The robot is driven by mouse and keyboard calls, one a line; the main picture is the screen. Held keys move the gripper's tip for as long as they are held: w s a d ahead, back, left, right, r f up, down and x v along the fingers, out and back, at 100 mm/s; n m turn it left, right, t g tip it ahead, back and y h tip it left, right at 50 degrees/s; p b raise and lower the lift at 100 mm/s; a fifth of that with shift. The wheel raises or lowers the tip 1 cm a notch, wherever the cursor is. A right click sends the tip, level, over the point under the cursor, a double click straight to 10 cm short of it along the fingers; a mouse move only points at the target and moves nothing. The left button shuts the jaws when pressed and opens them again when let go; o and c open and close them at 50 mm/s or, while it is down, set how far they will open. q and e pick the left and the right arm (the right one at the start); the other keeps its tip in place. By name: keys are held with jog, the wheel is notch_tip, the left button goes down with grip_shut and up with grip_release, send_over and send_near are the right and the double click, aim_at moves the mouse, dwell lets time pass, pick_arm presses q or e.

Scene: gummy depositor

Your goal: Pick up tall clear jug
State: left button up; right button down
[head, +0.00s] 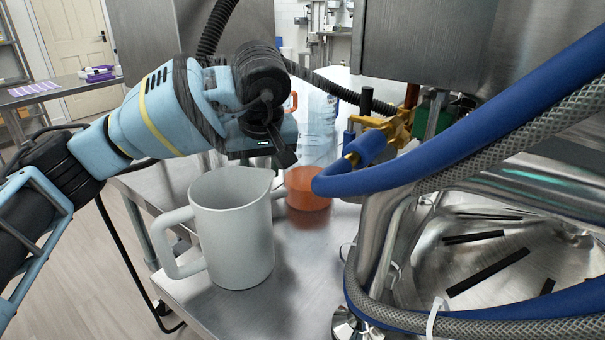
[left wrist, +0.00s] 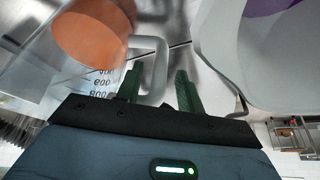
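The tall clear jug (head: 319,125) stands on the steel table behind the white jug, with orange in its lower part (head: 308,190). In the left wrist view the clear jug (left wrist: 75,75) is at the upper left, with volume marks and a pale handle loop (left wrist: 162,65). My left gripper (head: 284,152) is above the table beside the clear jug, partly in front of it. In the wrist view its two dark fingers (left wrist: 158,76) are apart, with the handle showing between or just beyond them. I cannot tell whether they touch it. My right gripper is not in view.
A large white jug (head: 232,225) stands close in front, below my left gripper; it fills the upper right of the wrist view (left wrist: 275,60). A blue hose (head: 440,160) and a steel machine (head: 500,230) crowd the right. The table front (head: 290,310) is clear.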

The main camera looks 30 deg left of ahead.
pick_arm(q)
grip_shut()
jog(key=shift+w+r, duration=0.1)
dwell(1.1)
